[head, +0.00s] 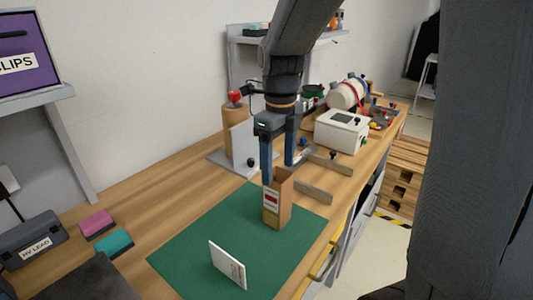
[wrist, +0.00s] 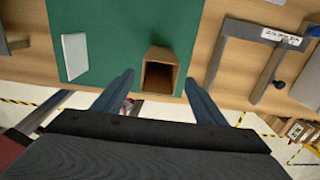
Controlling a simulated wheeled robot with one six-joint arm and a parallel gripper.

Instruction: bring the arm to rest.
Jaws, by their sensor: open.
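My gripper (head: 278,160) hangs from the arm above the green mat, its two blue fingers spread apart with nothing between them. In the wrist view my gripper (wrist: 160,97) also shows open, with the fingers on either side of the picture. A brown open-topped box (head: 284,207) with a red and white label stands upright on the green mat (head: 180,256), just below the fingertips. In the wrist view the box (wrist: 160,72) appears between the fingers, its opening dark and empty-looking. Whether a finger touches the box I cannot tell.
A white card (head: 228,265) stands on the mat, and pink (head: 96,223) and teal (head: 114,242) blocks lie left of it. Behind the gripper are a grey fixture with a red knob (head: 235,97) and a white instrument box (head: 341,131).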

